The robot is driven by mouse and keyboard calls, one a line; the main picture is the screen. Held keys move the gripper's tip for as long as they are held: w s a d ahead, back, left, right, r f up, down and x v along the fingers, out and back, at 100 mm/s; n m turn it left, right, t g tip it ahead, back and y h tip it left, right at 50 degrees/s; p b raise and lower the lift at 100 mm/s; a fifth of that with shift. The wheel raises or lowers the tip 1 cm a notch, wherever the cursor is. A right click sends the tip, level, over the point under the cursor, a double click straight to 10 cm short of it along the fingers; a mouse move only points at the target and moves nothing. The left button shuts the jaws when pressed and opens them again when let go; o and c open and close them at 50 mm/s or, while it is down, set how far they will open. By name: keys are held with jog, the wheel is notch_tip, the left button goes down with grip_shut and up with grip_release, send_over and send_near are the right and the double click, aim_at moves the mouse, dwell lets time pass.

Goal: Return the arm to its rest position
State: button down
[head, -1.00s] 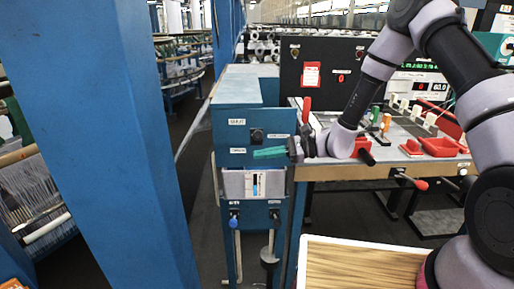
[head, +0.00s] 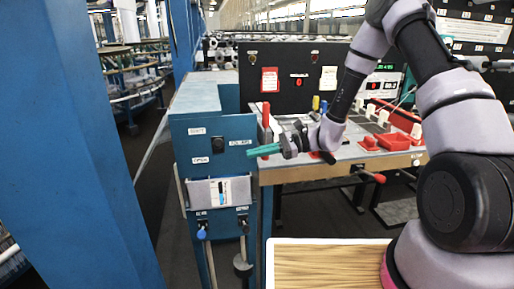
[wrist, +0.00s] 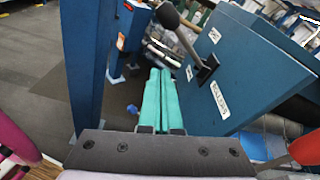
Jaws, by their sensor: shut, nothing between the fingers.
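My gripper (head: 264,151) has teal fingers and stands in front of the upper part of the blue control cabinet (head: 196,165) in the head view. Its fingers point left. In the wrist view the teal fingers of my gripper (wrist: 158,98) lie together, shut with nothing between them. The cabinet's labelled panel (wrist: 231,90) and a dark lever (wrist: 184,33) are close to the fingers' right and far end. I cannot tell whether the fingers touch the cabinet.
A tall blue post (head: 75,140) fills the left. A workbench (head: 330,172) with red trays (head: 393,141) and a black display panel (head: 300,75) stands behind my arm. A wooden-topped surface (head: 325,265) is at the front. Dark floor (head: 152,205) is clear between post and cabinet.

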jog(key=s+d+r+n+t+h, duration=0.2)
jog(key=s+d+r+t+h, duration=0.1)
jog(key=d+r, duration=0.6)
jog(key=s+d+r+n+t+h, duration=0.3)
jog(key=s+d+r+h, duration=0.3)
jog(key=d+r, duration=0.3)
jog(key=s+d+r+n+t+h, duration=0.3)
jog(key=s+d+r, duration=0.3)
jog(key=d+r, duration=0.4)
jog(key=shift+s+r+t+h, duration=0.25)
jog(key=shift+r+t+h, duration=0.35)
jog(key=shift+h, duration=0.3)
jog(key=shift+d, duration=0.1)
